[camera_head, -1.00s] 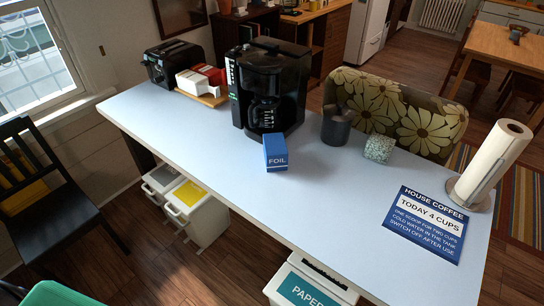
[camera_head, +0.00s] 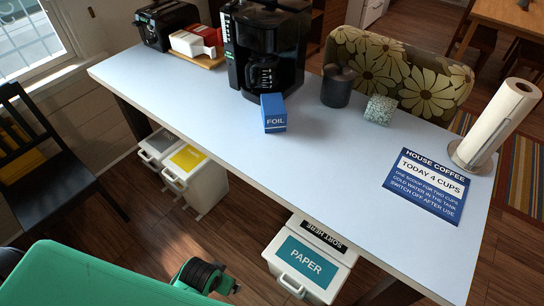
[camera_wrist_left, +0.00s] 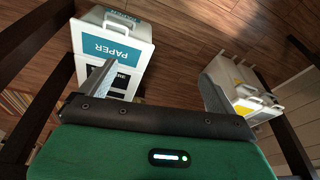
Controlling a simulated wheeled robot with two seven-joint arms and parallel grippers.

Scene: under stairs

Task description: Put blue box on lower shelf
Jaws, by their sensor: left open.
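The blue box (camera_head: 274,114), marked FOIL, stands upright on the pale blue tabletop (camera_head: 330,165), just in front of the black coffee maker (camera_head: 265,45). It does not show in the left wrist view. My left arm enters at the lower left of the head view, below and in front of the table, well apart from the box. In the left wrist view my left gripper (camera_wrist_left: 160,75) is open and empty, with floor and bins beyond its fingers. My right gripper is not in view. I cannot make out a lower shelf clearly in these frames.
A paper bin (camera_head: 308,264) and a pair of grey and yellow bins (camera_head: 180,165) stand under the table. A dark cup (camera_head: 337,86), speckled cube (camera_head: 380,110), sign (camera_head: 427,187) and paper towel roll (camera_head: 495,125) are on top. A black chair (camera_head: 50,165) stands left.

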